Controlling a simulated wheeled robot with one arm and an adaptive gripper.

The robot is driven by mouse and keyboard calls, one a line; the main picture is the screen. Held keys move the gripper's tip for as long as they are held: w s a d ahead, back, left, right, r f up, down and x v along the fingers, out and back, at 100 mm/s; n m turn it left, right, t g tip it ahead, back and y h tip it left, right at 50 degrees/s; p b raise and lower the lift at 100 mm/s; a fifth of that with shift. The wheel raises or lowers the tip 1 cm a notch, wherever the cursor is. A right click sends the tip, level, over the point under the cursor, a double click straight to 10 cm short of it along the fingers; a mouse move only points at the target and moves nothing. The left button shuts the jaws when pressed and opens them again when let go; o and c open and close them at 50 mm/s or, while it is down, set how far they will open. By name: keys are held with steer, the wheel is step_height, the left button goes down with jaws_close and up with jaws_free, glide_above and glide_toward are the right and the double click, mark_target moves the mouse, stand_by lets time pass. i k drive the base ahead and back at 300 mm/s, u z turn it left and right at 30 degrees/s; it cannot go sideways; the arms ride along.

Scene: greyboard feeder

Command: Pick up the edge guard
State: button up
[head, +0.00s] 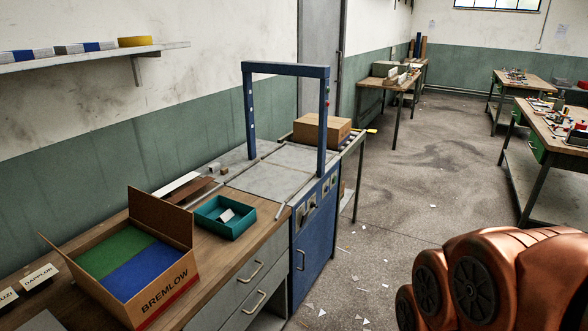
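I cannot tell for certain which piece is the edge guard. A small white angled piece (227,215) lies in the teal tray (240,232) on the wooden counter. A long white strip (176,184) lies flat behind the tray, beside a brown strip (193,190). A short pale strip (280,211) lies to the right of the tray, near the blue machine. My gripper is not in view; only orange links of my arm show at the lower right.
An open BREMLOW carton (165,291) with green and blue contents stands left of the tray. A blue frame (324,120) arches over a grey-topped blue machine (314,225). A closed carton (322,131) stands behind it. A wall shelf (95,57) hangs above. The floor to the right is mostly clear, with scraps.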

mark_target(216, 167)
steer(key=z, duration=0.6)
steer(key=i, duration=1.55)
steer(key=u, duration=1.65)
steer(key=i, duration=0.95)
steer(key=u, duration=0.95)
